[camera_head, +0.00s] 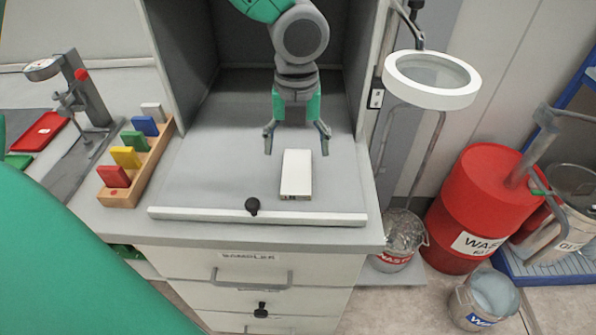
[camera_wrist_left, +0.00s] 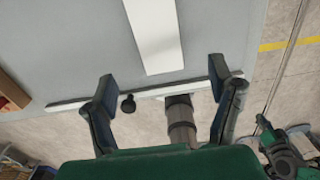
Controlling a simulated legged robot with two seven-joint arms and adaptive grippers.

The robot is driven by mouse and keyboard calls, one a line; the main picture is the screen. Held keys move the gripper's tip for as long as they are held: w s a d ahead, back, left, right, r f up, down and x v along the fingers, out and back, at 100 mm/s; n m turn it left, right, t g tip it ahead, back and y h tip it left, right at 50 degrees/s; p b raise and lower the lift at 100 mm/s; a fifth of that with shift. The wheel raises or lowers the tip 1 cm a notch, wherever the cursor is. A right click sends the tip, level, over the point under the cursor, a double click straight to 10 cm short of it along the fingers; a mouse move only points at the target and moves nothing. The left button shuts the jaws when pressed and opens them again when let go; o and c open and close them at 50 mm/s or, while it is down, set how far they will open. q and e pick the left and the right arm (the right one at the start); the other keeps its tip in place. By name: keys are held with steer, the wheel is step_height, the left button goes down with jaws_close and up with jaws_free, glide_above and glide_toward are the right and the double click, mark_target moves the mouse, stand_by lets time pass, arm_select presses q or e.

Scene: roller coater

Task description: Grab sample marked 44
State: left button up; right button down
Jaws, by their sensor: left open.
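A white rectangular block (camera_head: 297,172) lies flat on the grey bench inside the open-fronted cabinet; no number is legible on it. In the left wrist view the block (camera_wrist_left: 153,30) shows at the top, beyond the fingertips. My left gripper (camera_head: 297,142) is open and empty, just behind and above the block in the head view, with its fingers spread to either side. Both fingers (camera_wrist_left: 163,88) show in the left wrist view with nothing between them but background. Colored samples stand in a wooden rack (camera_head: 122,196) to the left, with no readable marks. My right gripper is not in view.
A raised lip with a black knob (camera_head: 252,205) runs along the bench front. Cabinet walls (camera_head: 178,70) flank my arm. A ring magnifier (camera_head: 432,80) hangs to the right, above a waste bucket (camera_head: 400,240) and red drum (camera_head: 482,205). The bench around the block is clear.

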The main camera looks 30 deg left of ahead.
mark_target(297, 179)
arm_select(q)
steer(key=f, duration=0.3)
steer(key=shift+w+d+f, duration=0.15)
steer(key=shift+w, duration=0.2)
steer(key=f, duration=0.3)
steer(key=s+f+b, duration=0.1)
steer(key=shift+a+f, duration=0.15)
steer(key=shift+a, duration=0.1)
steer(key=shift+f, duration=0.5)
steer(key=shift+d+r, duration=0.1)
steer(key=shift+d, duration=0.1)
steer(key=c, duration=1.2)
